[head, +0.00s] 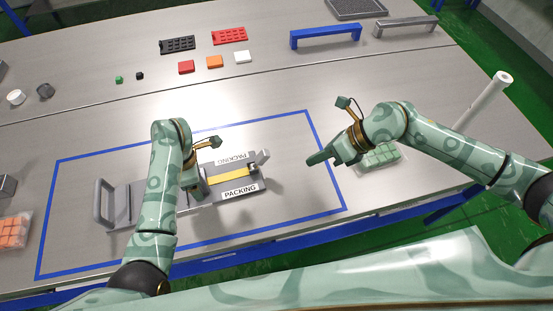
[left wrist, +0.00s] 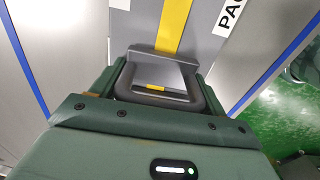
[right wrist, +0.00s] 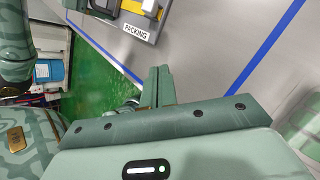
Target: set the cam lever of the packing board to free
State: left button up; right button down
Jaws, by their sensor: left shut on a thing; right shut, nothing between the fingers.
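The packing board (head: 215,186) is grey, with a yellow strip (head: 232,175) and white PACKING labels, inside a blue taped rectangle. A grey upright piece (head: 262,157) at its right end may be the cam lever; its setting cannot be read. My left gripper (head: 195,191) is over the left part of the board, its fingers largely hidden by the arm. The left wrist view shows it shut on a grey loop handle (left wrist: 160,98) beside the yellow strip. My right gripper (head: 318,160) is shut and empty, right of the board and apart from it; its fingers (right wrist: 160,72) show closed together.
A grey handle (head: 103,204) stands at the left. A tray of green blocks (head: 380,156) lies beyond my right gripper, and orange blocks (head: 14,230) at the far left. Blue (head: 325,35) and grey handles, racks and small blocks stand at the back. Bare table lies between board and right gripper.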

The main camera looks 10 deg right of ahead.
aim_at(260, 160)
jog(key=shift+a, duration=0.1)
jog(key=x, duration=0.9)
jog(key=shift+w+a, duration=0.1)
jog(key=shift+w+a+r, duration=0.15)
jog(key=shift+w+a, duration=0.85)
jog(key=shift+w, duration=0.2)
jog(key=shift+w+a+r, duration=0.2)
jog(key=shift+w+a, duration=0.05)
jog(key=shift+w, duration=0.15)
